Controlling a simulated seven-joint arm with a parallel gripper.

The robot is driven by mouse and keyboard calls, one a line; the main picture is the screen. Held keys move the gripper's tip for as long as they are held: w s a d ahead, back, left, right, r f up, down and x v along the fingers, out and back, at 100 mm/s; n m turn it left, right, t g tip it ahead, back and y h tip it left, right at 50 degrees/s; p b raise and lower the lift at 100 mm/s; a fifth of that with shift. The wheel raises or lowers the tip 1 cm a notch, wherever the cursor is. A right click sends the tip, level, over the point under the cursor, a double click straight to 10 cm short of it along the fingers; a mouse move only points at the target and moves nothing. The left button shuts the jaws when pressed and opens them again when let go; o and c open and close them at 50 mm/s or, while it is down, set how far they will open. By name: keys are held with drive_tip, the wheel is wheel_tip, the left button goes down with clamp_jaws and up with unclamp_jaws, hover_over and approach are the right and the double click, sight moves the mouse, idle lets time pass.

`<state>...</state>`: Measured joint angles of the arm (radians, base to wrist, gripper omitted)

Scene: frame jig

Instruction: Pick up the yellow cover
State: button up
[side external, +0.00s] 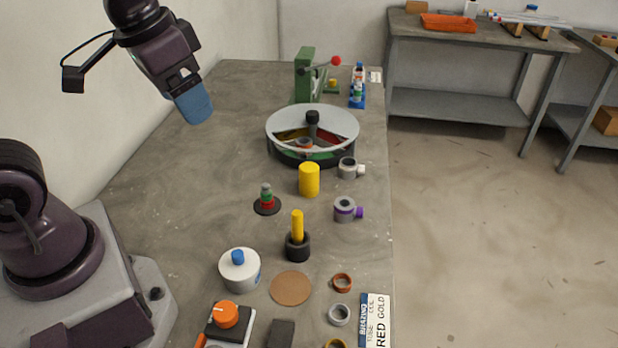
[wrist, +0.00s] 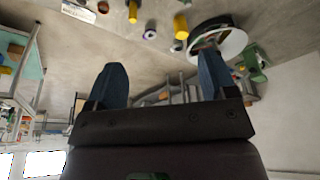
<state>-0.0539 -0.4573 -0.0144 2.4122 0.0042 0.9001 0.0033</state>
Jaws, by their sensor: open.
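The yellow cover (side external: 309,180) looks like a plain upright yellow cylinder on the grey bench, in front of the round carousel. It also shows near the top of the wrist view (wrist: 181,26). My gripper (side external: 193,106) is high above the bench at the upper left, well apart from the cover. In the wrist view its two blue fingers (wrist: 162,72) are spread wide with nothing between them. A thinner yellow rod (side external: 297,226) stands in a black round base (side external: 298,248), nearer the camera than the cover.
The carousel (side external: 341,121) with a pale ring stands behind the cover. Grey fittings (side external: 345,209) lie to its right, and a red-green stacked part (side external: 266,200) to its left. A green press (side external: 305,75) stands at the back. The bench's left side is clear.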

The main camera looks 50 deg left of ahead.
drive_tip(key=w+a+f+m+g, duration=0.25)
drive_tip(key=w+f+m, duration=0.3)
drive_tip(key=w, duration=0.55)
drive_tip(key=m, duration=1.5)
approach(309, 166)
drive_tip(key=shift+w+g, duration=0.35)
drive_tip(key=shift+m, duration=1.05)
wheel_tip(309, 166, down, 7)
drive_tip(key=shift+f, duration=0.2)
wheel_tip(309, 166, down, 6)
drive_tip(key=shift+a+r, duration=0.15)
drive_tip(key=shift+r, duration=0.05)
drive_tip(key=c, duration=1)
